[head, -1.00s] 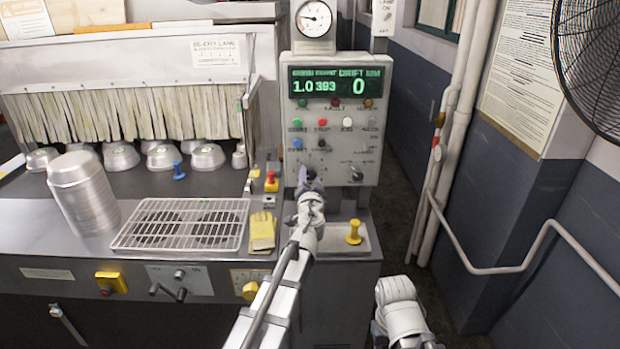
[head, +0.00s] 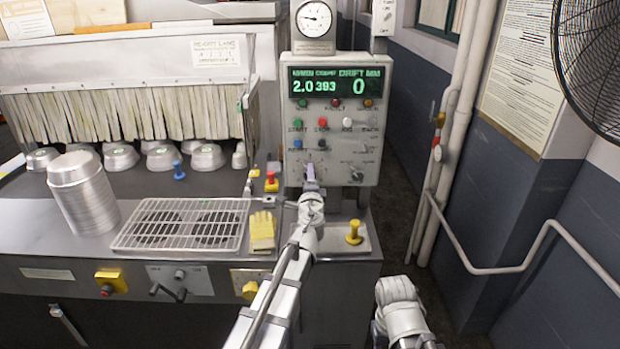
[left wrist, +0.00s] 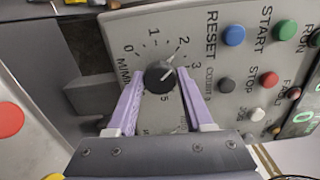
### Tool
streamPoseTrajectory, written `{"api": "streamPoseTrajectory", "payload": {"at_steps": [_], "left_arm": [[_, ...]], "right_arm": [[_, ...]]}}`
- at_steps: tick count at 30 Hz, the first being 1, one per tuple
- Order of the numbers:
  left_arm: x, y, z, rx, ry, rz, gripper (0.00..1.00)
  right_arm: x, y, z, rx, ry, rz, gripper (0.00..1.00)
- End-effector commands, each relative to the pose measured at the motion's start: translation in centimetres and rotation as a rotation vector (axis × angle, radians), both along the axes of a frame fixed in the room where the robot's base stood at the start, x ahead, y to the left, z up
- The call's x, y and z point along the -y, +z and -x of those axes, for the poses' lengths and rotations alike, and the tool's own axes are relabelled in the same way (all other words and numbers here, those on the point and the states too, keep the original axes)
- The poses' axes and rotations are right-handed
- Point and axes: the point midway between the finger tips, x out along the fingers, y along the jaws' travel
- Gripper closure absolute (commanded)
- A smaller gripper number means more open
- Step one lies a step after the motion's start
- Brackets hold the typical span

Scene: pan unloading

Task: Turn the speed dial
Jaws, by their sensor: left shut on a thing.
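The speed dial (left wrist: 159,77) is a round black knob on the grey control panel (head: 375,120), inside a printed scale that starts at 0 and is marked M/MIN. In the left wrist view its pointer line points towards the 2. My left gripper (left wrist: 160,92) has its two purple fingers on either side of the knob and is shut on it. In the head view my left gripper (head: 311,180) reaches the panel's lower left and hides the dial. The display (head: 338,82) reads 2.0, 393 and 0. My right gripper is not in view; only part of my right arm shows at bottom right.
Coloured buttons (head: 322,123) and another knob (head: 357,174) sit near the dial. A red and yellow stop button (head: 271,182), yellow gloves (head: 262,231), a wire rack (head: 180,224) and stacked pans (head: 83,195) lie left. A yellow plunger-like knob (head: 354,232) stands right of my left arm.

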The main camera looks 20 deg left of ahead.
Motion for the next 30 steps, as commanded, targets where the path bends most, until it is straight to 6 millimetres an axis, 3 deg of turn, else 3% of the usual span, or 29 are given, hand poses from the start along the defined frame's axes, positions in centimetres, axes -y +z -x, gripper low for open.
{"api": "streamPoseTrajectory", "payload": {"at_steps": [18,30], "left_arm": [[0.07,-0.05,0.08,-0.147,-0.001,-0.512,1.0],[0.08,-0.06,0.1,-0.195,-0.002,-0.677,1.0]], "right_arm": [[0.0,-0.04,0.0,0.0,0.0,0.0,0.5],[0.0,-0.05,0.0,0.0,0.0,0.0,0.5]]}}
